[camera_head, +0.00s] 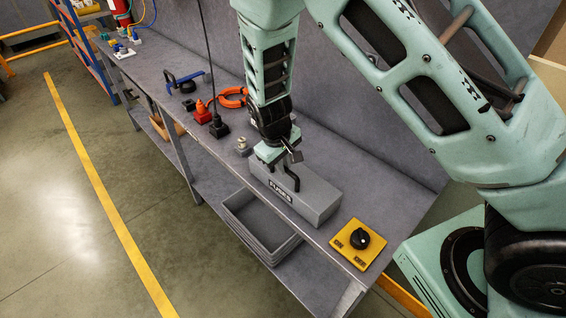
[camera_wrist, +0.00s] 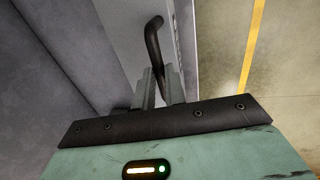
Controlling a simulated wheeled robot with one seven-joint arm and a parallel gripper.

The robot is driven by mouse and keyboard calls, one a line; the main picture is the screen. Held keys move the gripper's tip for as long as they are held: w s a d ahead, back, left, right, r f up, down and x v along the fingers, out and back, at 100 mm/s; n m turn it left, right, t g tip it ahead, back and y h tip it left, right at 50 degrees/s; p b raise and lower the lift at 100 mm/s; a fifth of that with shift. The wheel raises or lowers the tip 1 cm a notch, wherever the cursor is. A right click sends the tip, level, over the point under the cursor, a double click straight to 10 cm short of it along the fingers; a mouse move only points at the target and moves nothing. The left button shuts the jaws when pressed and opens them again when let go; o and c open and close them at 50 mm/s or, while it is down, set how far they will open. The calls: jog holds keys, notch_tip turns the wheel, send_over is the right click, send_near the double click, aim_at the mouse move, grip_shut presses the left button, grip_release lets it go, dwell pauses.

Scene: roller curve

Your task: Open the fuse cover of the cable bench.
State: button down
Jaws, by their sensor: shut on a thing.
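The grey fuse box marked FUSES (camera_head: 312,200) stands on the cable bench, and its top cover looks flat and down. A black bent handle (camera_head: 291,178) rises from the cover. My gripper (camera_head: 284,160) is above the box's left part, shut on the handle. In the wrist view, the handle (camera_wrist: 153,42) runs down between the two fingers of my gripper (camera_wrist: 160,88). The pale cover (camera_wrist: 125,20) shows beside it. The cover's hinge is not clear in either view.
The bench (camera_head: 335,235) holds a yellow plate with a black knob (camera_head: 359,239) right of the box. A grey bin (camera_head: 262,222) sits below. Floor with a yellow line (camera_head: 100,190) is clear.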

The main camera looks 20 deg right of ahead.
jog(key=shift+w+d+r+y+b, duration=0.2)
jog(key=shift+d+y+b, duration=0.1)
jog(key=shift+d+b, duration=0.1)
jog(key=shift+w+d+r+y+b, duration=0.2)
jog(key=shift+d+y+b, duration=0.1)
jog(key=shift+d, duration=0.1)
jog(key=w+d+g+y+b, duration=0.1)
jog(key=w+d+y+b, duration=0.2)
jog(key=d, duration=0.5)
jog(key=w+d+f+g+y+b, duration=0.1)
jog(key=w+d+y+b, duration=0.1)
jog(key=d, duration=0.6)
jog(key=shift+w+g+y+b, duration=0.4)
jog(key=shift+w+b, duration=0.4)
jog(key=shift+b, duration=0.3)
jog(key=shift+d, duration=0.1)
